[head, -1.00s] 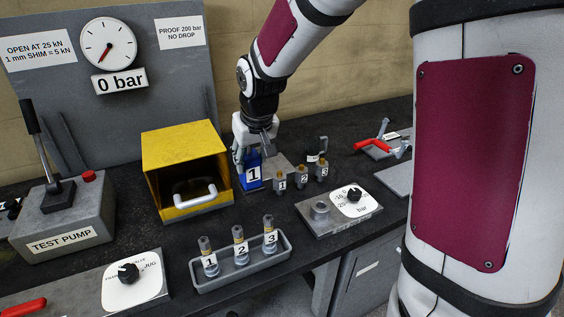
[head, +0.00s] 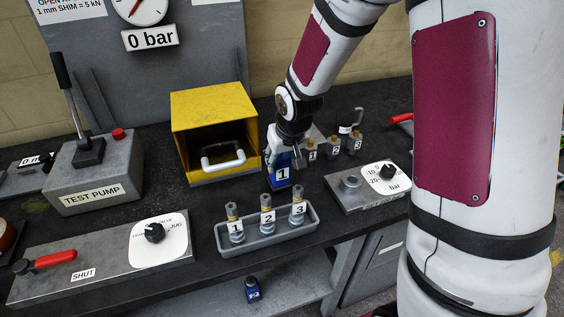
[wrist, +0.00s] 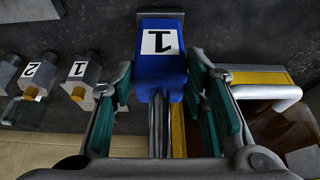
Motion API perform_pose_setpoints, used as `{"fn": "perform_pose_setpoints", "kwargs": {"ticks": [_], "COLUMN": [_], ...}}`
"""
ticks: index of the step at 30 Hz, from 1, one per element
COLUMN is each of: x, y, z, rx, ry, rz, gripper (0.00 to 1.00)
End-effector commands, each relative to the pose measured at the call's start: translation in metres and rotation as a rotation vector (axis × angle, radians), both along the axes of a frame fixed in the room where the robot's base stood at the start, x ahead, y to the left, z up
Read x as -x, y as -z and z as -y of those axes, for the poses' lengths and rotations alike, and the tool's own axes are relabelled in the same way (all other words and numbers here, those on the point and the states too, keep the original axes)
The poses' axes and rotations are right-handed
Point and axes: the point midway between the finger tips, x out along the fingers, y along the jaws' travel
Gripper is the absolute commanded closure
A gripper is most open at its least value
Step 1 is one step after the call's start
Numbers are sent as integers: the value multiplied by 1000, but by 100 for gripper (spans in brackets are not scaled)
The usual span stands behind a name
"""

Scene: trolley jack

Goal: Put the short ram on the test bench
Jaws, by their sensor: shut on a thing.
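A blue ram (head: 281,173) with a white label 1 is in my gripper (head: 285,150). In the wrist view the blue ram (wrist: 162,55) sits between the teal-padded fingers of my gripper (wrist: 160,88), with a bright metal rod running back from it. The ram is right of the yellow box and behind the tray in the head view. I cannot tell whether it touches the bench top. A second small blue ram (head: 253,289), its label hard to read, stands on the lower shelf. The grey test pump (head: 95,178) with a black lever stands on the black bench (head: 185,205).
The yellow box (head: 212,110) has a grey handle at its open front. A grey tray (head: 262,243) holds three numbered cartridges. Small numbered blocks (head: 333,143) stand right of the ram. Plates with dials (head: 390,178) and a red-handled valve (head: 50,259) lie along the front.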

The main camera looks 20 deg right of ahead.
Motion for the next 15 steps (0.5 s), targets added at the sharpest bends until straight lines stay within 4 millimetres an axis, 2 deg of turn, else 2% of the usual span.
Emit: {"fn": "perform_pose_setpoints", "kwargs": {"ticks": [4, 15], "x": [-1, -2], "y": [10, 13], "z": [-1, 0], "rx": [0, 0], "ry": [-1, -1], "rz": [4, 5], "gripper": [100, 100]}}
